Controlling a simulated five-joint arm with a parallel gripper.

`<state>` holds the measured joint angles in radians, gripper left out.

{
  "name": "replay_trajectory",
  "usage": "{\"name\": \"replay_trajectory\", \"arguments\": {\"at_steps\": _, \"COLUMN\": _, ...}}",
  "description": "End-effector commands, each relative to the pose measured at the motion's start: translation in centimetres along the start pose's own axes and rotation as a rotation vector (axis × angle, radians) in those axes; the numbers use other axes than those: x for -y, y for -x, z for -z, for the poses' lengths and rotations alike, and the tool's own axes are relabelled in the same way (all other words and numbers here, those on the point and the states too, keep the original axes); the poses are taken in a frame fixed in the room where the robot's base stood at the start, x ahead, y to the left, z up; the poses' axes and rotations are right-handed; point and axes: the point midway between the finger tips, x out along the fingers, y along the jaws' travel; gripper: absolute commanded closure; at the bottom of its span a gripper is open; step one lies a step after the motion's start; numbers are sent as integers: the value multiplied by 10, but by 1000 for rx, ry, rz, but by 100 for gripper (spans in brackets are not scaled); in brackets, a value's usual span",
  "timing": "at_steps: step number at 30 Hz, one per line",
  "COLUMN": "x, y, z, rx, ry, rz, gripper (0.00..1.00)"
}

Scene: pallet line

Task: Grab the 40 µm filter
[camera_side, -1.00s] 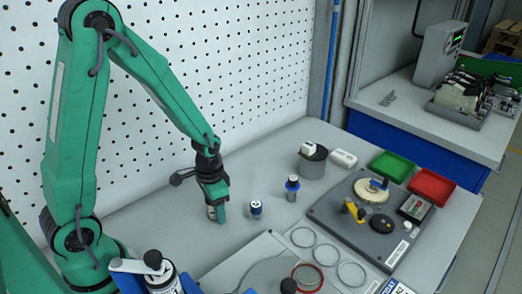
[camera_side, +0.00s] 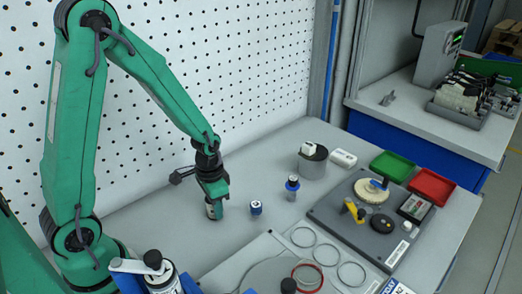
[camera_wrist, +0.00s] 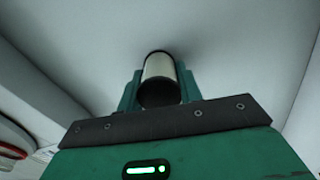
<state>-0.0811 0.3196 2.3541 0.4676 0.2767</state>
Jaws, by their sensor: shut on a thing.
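My gripper (camera_side: 215,202) is low over the bench, left of the two small blue-topped parts. It is shut on a small pale metallic cylinder (camera_wrist: 160,68), which stands out between the green fingers in the wrist view. In the side view the cylinder (camera_side: 211,210) shows partly under the fingers, upright and close to the bench top. No 40 µm marking is readable on it. A short blue-and-white cylinder (camera_side: 256,208) stands to the right, apart from my gripper. A taller blue-and-metal part (camera_side: 292,188) stands further right.
A dark fixture plate (camera_side: 335,213), green tray (camera_side: 391,165) and red tray (camera_side: 432,187) are at right. Several rings lie in front. A black-capped bottle (camera_side: 157,275) is at the front left. A perforated wall rises behind.

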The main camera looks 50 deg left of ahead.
Motion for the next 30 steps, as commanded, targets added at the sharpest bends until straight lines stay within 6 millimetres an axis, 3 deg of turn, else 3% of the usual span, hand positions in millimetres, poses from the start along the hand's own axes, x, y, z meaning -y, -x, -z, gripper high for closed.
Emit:
{"name": "replay_trajectory", "arguments": {"at_steps": 12, "x": 0, "y": 37, "z": 1, "rx": -4, "ry": 0, "rz": 1, "gripper": 86}}
{"name": "replay_trajectory", "arguments": {"at_steps": 30, "x": -88, "y": 90, "z": -23, "rx": -3, "ry": -6, "rz": 0, "gripper": 86}}
